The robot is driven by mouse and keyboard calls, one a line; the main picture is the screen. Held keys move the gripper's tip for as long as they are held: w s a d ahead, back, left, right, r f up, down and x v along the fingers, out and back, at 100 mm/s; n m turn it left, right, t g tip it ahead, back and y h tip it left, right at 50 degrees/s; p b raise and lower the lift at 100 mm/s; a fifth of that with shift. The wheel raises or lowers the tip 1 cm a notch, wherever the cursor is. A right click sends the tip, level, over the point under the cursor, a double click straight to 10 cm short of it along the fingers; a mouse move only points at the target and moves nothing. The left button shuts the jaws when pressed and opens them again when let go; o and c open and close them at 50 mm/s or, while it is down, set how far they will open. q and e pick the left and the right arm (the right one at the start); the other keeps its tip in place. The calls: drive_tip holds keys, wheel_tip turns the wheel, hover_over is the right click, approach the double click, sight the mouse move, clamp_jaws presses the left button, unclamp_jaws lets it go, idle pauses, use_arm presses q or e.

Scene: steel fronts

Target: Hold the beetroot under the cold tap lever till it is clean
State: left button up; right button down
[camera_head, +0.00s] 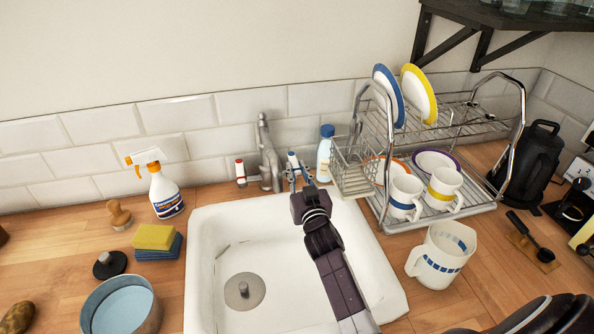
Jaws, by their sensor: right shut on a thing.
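The grey tap (268,155) stands behind the white sink (200,255). A red-marked lever (240,172) is on its left and the blue-marked cold tap lever (292,160) on its right. My right gripper (299,178) is at the cold lever, shut on it; its fingers partly hide the contact. No water stream shows. I see no clear beetroot. A brown rounded lump (17,318) lies at the lower left edge, and I cannot tell what it is. My left gripper is not in view.
Left of the sink are a spray bottle (165,192), a brush (119,215), sponges (155,238) and a pot (121,305). A dish rack (425,215) with plates and mugs stands at the right, with a jug (442,255) in front. A drain plug (244,290) is in the sink.

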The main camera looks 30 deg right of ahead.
drive_tip(key=shift+d+r+n+y+p, duration=0.25)
drive_tip(key=shift+y+p, duration=0.25)
drive_tip(key=shift+p, duration=0.25)
drive_tip(key=shift+d+f+n+y+p, duration=0.15)
drive_tip(key=shift+d+n+y+p, duration=0.05)
drive_tip(key=shift+n+y+p, duration=0.35)
drive_tip(key=c, duration=1.8)
unclamp_jaws()
drive_tip(key=shift+f, duration=0.1)
drive_tip(key=shift+s, duration=0.15)
